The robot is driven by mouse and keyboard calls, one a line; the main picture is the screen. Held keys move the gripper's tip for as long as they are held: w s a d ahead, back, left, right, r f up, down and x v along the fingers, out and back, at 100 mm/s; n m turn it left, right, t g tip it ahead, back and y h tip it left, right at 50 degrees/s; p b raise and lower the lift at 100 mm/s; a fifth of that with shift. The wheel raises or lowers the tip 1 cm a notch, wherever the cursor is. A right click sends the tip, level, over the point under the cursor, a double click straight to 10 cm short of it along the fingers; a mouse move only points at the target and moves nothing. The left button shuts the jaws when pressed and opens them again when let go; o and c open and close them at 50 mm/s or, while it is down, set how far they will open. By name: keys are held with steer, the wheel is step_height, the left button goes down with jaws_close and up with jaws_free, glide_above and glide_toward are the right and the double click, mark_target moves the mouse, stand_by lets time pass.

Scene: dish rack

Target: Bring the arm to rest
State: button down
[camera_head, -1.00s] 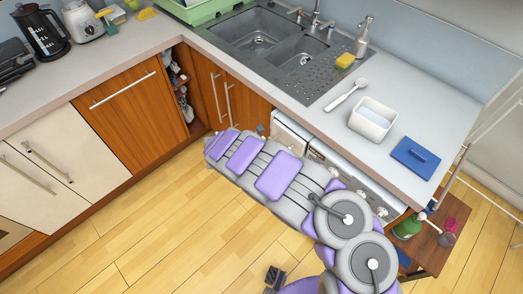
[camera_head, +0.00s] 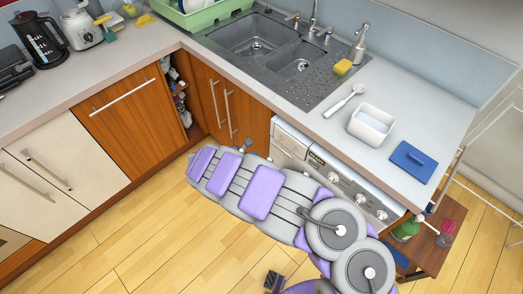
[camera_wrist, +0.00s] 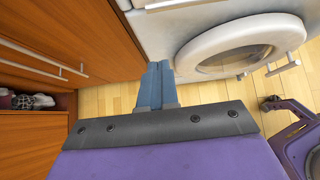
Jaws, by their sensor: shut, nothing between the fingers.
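My arm (camera_head: 262,194), grey with purple pads, stretches across the lower middle of the head view, in front of the washing machine (camera_head: 335,178) and above the wooden floor (camera_head: 130,255). My gripper (camera_wrist: 162,68) shows in the wrist view as two blue-grey fingers pressed together. It is shut and empty. Its tips lie beside the lower left of the washing machine's white front, with floor on both sides. In the head view the fingers cannot be made out clearly.
The counter (camera_head: 400,125) holds a white tub (camera_head: 371,125), a brush (camera_head: 345,100), a blue board (camera_head: 413,161) and the sink (camera_head: 258,42). Wooden cabinet doors (camera_wrist: 75,40) stand left of the gripper. A small side table (camera_head: 430,250) is at right. Floor at lower left is clear.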

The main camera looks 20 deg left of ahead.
steer(key=s+r+p, duration=0.1)
steer(key=s+r, duration=0.2)
steer(key=r, duration=0.1)
steer(key=w+d+r+m+g+h, duration=0.1)
steer(key=w+d+r+m+h, duration=0.1)
steer(key=w+d+r+m, duration=0.4)
steer(key=w+d+r+m+h, duration=0.1)
steer(key=d+r+m+h, duration=0.1)
steer(key=d+r, duration=0.75)
steer(key=s+d+r+m+g+h, duration=0.15)
steer(key=d+r+m, duration=0.3)
steer(key=d, duration=0.45)
steer(key=s+d+r+m+g, duration=0.25)
steer(key=d+r+m, duration=0.2)
steer(key=d, duration=0.45)
steer(key=s+d+r+m+g+y, duration=0.2)
steer(key=s+d+r+m+g, duration=0.1)
steer(key=s+d+m, duration=0.4)
steer(key=s+d+r+m+g+y, duration=0.1)
steer(key=s+d+r+m+g, duration=0.2)
steer(key=s, duration=0.6)
steer(key=s+a+m+y, duration=0.2)
steer(key=s+y, duration=0.1)
steer(key=s, duration=0.5)
steer(key=s+a+m+y, duration=0.2)
steer(key=s+y, duration=0.1)
steer(key=s, duration=0.6)
steer(key=shift+s+f+m, duration=0.15)
steer(key=shift+f+m, duration=0.15)
